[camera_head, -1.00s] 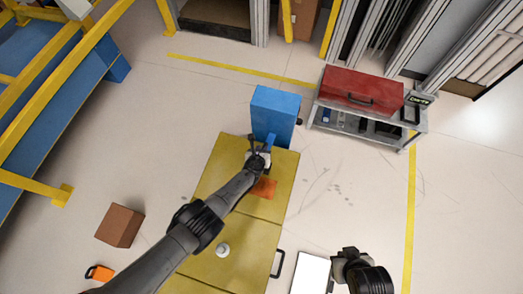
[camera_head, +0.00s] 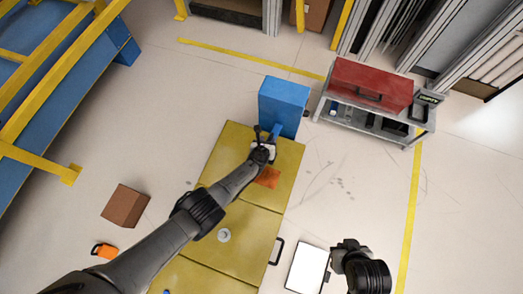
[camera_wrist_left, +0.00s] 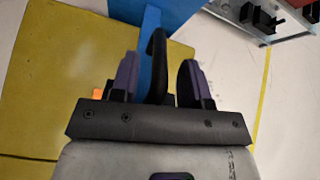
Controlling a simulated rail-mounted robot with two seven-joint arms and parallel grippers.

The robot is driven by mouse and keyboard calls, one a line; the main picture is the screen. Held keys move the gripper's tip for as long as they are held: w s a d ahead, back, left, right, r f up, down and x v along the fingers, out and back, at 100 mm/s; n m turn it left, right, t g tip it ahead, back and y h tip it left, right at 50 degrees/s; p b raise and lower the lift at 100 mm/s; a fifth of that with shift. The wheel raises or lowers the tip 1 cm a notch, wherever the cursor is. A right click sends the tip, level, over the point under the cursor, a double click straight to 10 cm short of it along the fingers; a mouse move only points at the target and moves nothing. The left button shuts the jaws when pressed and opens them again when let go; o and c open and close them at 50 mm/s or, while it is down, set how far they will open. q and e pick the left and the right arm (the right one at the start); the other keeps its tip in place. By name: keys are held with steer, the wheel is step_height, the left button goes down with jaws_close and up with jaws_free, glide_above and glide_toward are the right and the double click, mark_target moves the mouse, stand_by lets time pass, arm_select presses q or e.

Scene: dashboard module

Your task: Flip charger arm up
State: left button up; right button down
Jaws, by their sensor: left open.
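A blue box (camera_head: 284,103) stands at the far end of the yellow table, and a narrow blue bar (camera_head: 275,132) runs from it toward me. My left gripper (camera_head: 267,134) is over the far end of the table, at the near end of the bar. In the left wrist view its two fingers (camera_wrist_left: 158,82) are apart, with a black curved bar (camera_wrist_left: 157,62), probably the charger arm, standing between them. I cannot tell whether either finger touches it. The blue bar (camera_wrist_left: 151,20) shows behind. My right gripper (camera_head: 349,246) is right of the table; its fingers are unclear.
The yellow table (camera_head: 238,250) carries an orange patch (camera_head: 268,177) and a small round knob (camera_head: 224,235). A grey cart (camera_head: 375,123) with a red toolbox (camera_head: 371,85) stands back right. A brown box (camera_head: 125,205) lies on the floor at left. A white panel (camera_head: 308,269) is beside my right gripper.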

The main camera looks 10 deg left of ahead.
arm_select(q)
steer(key=p+v, duration=1.1)
steer(key=v, duration=0.1)
steer(key=shift+s, duration=0.3)
steer(key=shift+w, duration=0.1)
